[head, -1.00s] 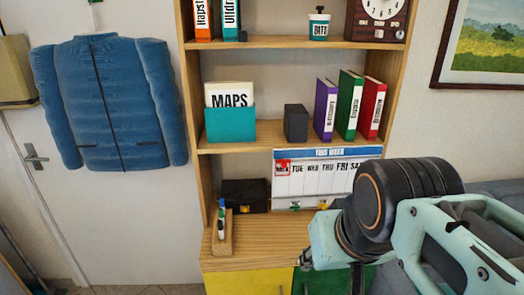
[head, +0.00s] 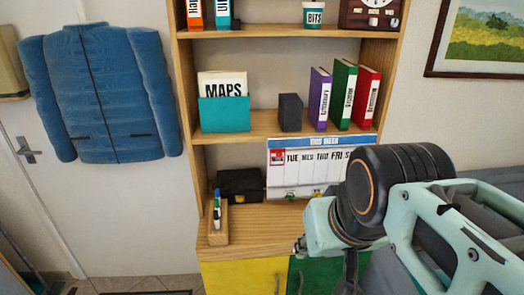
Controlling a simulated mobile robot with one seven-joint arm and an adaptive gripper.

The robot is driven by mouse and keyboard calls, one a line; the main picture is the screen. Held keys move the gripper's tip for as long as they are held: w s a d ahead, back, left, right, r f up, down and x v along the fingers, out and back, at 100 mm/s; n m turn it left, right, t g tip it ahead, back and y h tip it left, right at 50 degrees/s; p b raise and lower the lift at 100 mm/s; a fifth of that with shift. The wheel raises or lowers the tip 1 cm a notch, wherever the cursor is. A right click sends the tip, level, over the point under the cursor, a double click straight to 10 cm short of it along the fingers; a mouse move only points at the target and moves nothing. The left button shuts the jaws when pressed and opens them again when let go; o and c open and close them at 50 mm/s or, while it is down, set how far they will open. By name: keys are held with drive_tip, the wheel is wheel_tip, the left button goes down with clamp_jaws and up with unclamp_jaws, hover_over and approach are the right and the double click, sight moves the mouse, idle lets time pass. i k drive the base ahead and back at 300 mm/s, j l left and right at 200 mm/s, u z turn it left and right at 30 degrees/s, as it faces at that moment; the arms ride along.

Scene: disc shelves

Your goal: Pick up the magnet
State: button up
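I cannot make out the magnet for certain. A small red square (head: 277,158) sits on the upper left of the white weekly board (head: 309,184), by the day names, and may be a magnet or a printed mark. Small greenish bits show at the board's lower edge, too small to identify. My arm (head: 400,185) reaches in from the lower right, in front of the board's right side and lower right corner. The fingers of my gripper do not show clearly, and I see nothing held. Any contact with the board cannot be told.
The board leans on the wooden shelf unit's lower top (head: 250,239). To its left are a dark case (head: 241,186) and a wooden holder (head: 218,236) with a marker. Above stand a teal maps box (head: 224,115), a dark block (head: 290,112) and three binders (head: 344,92).

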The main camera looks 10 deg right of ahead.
sight(289, 194)
drive_tip(key=i+j, duration=0.65)
drive_tip(key=j, duration=0.2)
drive_tip(key=i+j+z, duration=0.25)
drive_tip(key=j+z, duration=0.3)
drive_tip(key=i+l, duration=0.05)
drive_tip(key=l, duration=0.05)
